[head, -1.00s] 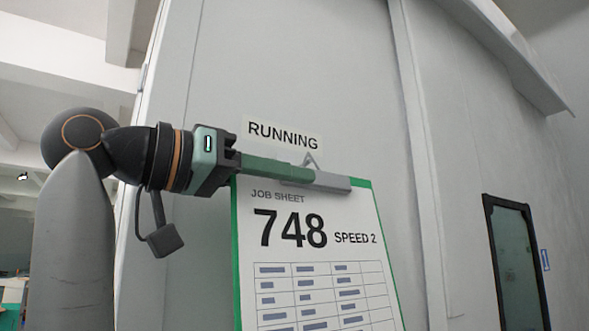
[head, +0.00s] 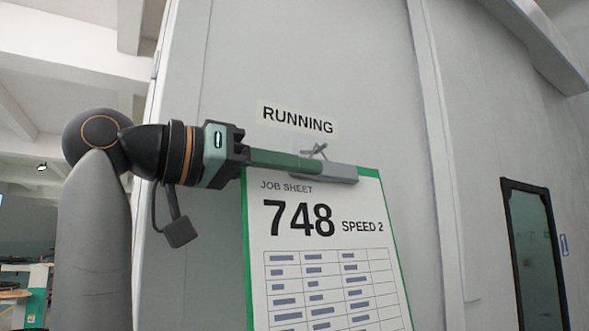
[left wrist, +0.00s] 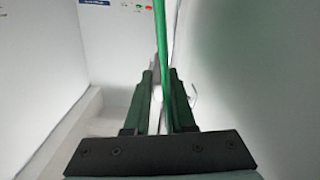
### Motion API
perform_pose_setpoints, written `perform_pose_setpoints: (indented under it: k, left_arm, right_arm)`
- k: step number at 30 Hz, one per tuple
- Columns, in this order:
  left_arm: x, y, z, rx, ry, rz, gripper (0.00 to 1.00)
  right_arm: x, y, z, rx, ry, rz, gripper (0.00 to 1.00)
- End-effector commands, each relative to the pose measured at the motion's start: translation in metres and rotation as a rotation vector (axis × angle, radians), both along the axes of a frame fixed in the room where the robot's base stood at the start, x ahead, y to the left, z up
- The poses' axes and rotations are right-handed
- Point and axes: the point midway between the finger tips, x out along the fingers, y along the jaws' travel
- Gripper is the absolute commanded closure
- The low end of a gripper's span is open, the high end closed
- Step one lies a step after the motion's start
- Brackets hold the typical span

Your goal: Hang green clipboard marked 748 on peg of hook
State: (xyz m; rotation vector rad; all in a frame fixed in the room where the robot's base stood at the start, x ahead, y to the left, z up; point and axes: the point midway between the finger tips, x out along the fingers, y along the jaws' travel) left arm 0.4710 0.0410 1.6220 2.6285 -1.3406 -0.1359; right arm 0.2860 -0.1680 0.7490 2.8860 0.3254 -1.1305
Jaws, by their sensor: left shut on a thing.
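The green clipboard (head: 300,217), with a white sheet reading "JOB SHEET 748 SPEED 2", hangs upright from my left gripper (head: 320,164). The gripper is shut on its top edge by the grey clip. In the left wrist view, the clipboard shows edge-on as a green strip (left wrist: 162,45) between the fingers (left wrist: 160,90). A small grey hook (head: 316,150) is on the wall just above the clip, below the "RUNNING" label (head: 298,119). Its lower part is hidden, and I cannot tell if the clipboard touches its peg. My right gripper is not in view.
A large pale grey cabinet wall (head: 370,90) stands behind the clipboard. A dark-framed window (head: 535,255) is at the right. The bare wall between them is clear.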

Motion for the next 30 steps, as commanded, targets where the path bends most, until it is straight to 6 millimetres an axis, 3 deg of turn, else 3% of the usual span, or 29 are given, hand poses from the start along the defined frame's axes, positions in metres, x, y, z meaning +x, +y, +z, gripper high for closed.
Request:
perform_pose_setpoints:
  k: [2,3,11,23,30]
  left_arm:
    - [0.000,-0.001,0.000,0.001,0.000,-0.001,1.00]
    - [0.000,-0.001,0.000,0.001,0.000,-0.001,0.73]
    - [0.000,-0.001,0.000,0.001,0.000,-0.001,0.43]
    - [-0.001,0.001,-0.001,0.002,0.001,0.000,0.42]
    - [-0.021,0.029,-0.003,0.000,-0.003,0.002,0.42]
  right_arm:
    - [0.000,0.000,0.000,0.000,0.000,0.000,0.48]
    - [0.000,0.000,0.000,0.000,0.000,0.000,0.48]
    - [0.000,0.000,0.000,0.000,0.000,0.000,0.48]
    - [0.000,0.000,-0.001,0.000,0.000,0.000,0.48]
    - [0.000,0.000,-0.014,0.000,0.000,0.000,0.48]
